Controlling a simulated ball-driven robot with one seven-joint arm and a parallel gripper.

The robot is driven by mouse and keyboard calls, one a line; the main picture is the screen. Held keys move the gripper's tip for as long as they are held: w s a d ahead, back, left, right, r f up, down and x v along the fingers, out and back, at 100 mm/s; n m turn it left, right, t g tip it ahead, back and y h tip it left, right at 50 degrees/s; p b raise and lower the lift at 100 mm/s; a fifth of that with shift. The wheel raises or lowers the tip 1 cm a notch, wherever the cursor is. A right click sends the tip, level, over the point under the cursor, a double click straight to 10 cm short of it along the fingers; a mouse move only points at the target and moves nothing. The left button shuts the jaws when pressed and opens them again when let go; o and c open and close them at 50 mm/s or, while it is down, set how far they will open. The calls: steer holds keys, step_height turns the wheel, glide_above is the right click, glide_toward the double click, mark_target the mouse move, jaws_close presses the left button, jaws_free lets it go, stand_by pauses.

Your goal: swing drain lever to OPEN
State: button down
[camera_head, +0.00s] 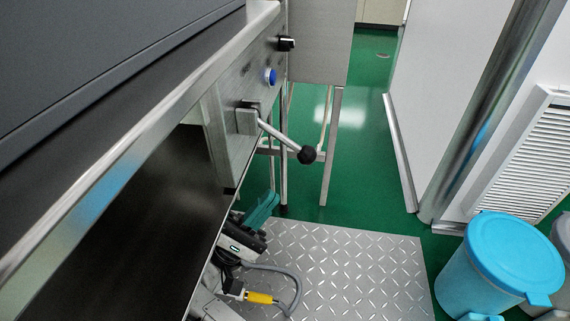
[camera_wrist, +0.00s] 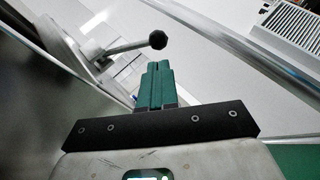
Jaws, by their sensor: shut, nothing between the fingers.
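The drain lever (camera_head: 280,134) is a metal rod with a black ball knob (camera_head: 308,155). It sticks out from a bracket on the steel front panel and slants down to the right in the head view. In the wrist view the lever (camera_wrist: 128,47) and its knob (camera_wrist: 158,40) lie beyond my fingertips. My gripper (camera_head: 268,203) has green fingers and is below the lever in the head view, apart from it. The fingers (camera_wrist: 157,70) are shut together and empty. No OPEN marking is readable.
A blue button (camera_head: 270,76) and a black knob (camera_head: 286,43) sit on the panel above the lever. A blue lidded bin (camera_head: 498,265) stands at the right on the green floor. A diamond-plate platform (camera_head: 350,270) lies below. The space right of the lever is clear.

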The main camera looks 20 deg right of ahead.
mark_target(290, 144)
steer(key=x, duration=0.7)
steer(key=shift+s+p, duration=0.15)
steer(key=shift+p, duration=0.15)
steer(key=shift+s+r+t, duration=0.1)
steer(key=shift+t, duration=0.2)
